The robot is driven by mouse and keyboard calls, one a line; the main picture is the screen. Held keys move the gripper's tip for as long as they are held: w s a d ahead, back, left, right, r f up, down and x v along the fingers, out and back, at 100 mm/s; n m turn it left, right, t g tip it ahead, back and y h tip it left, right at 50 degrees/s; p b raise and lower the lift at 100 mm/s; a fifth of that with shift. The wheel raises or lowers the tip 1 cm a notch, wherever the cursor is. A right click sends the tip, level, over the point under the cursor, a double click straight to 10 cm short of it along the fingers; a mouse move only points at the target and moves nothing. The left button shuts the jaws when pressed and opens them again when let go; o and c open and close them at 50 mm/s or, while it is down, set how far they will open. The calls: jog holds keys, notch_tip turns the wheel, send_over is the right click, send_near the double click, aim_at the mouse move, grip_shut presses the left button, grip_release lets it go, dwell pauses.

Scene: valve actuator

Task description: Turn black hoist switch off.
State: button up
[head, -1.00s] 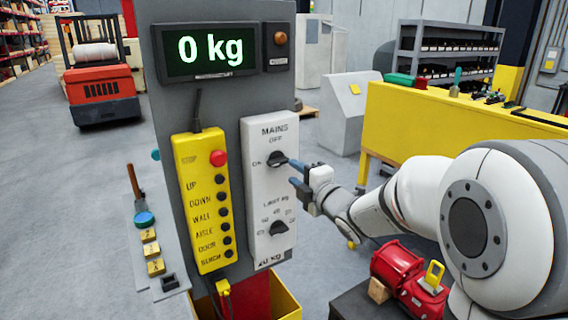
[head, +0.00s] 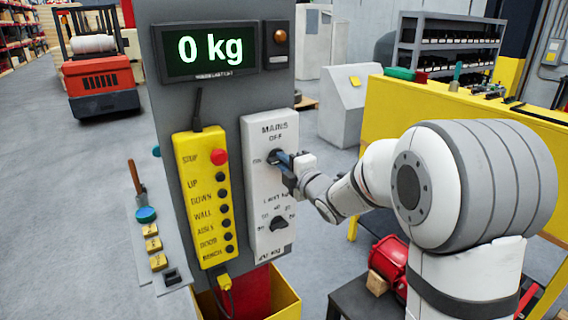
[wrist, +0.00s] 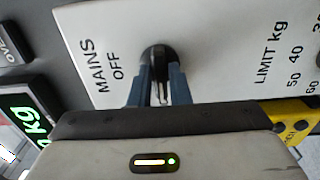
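The black MAINS switch knob (head: 275,156) is on the upper part of the white panel (head: 262,195), below the word OFF. In the wrist view the knob (wrist: 158,54) shows at the tips of my blue fingers. My gripper (head: 284,160) is at the knob from the right. In the wrist view my gripper (wrist: 160,78) has one finger on each side of the knob's lower part. Whether the fingers press on it cannot be made out. The fingers and hand partly hide the knob, and its pointing direction is unclear.
A second black knob, the LIMIT kg dial (head: 278,224), sits lower on the panel. A yellow button pendant (head: 203,198) hangs to the left. The display (head: 211,50) above reads 0 kg. A yellow bench (head: 440,110) and red machine (head: 388,262) stand to the right.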

grip_shut()
jog(key=shift+f+m+b, duration=0.1)
jog(key=shift+m+b, duration=0.2)
jog(key=shift+b, duration=0.2)
jog(key=shift+m+b, duration=1.85)
jog(key=shift+m, duration=6.85)
